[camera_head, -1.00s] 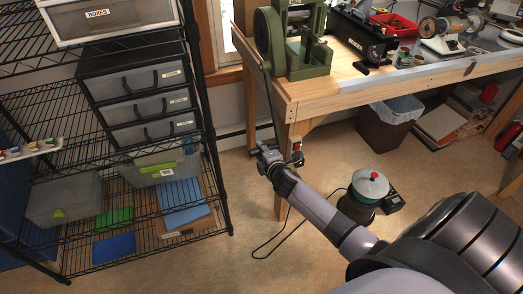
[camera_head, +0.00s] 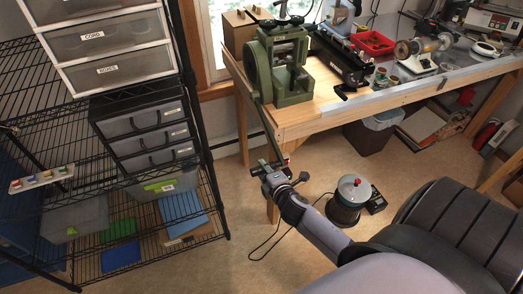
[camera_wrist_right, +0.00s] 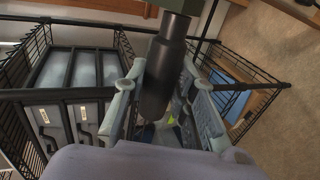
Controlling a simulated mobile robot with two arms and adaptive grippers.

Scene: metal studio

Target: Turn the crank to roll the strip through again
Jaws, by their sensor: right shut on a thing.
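The green rolling mill (camera_head: 291,82) stands at the left end of the wooden bench. Its long dark crank arm (camera_head: 266,122) hangs down past the bench's left edge, with its handle end low. My right gripper (camera_head: 272,168) is at that low end, shut on the crank handle. In the right wrist view the dark cylindrical crank handle (camera_wrist_right: 168,62) lies between the two fingers of my right gripper (camera_wrist_right: 165,105). The metal strip cannot be made out in either view. My left gripper is not in view.
The wooden bench (camera_head: 300,122) has a leg close beside my right gripper. A wire shelf (camera_head: 90,260) with drawers and bins stands to the left. A pot with a red knob (camera_head: 347,200) and a black cable are on the floor to the right.

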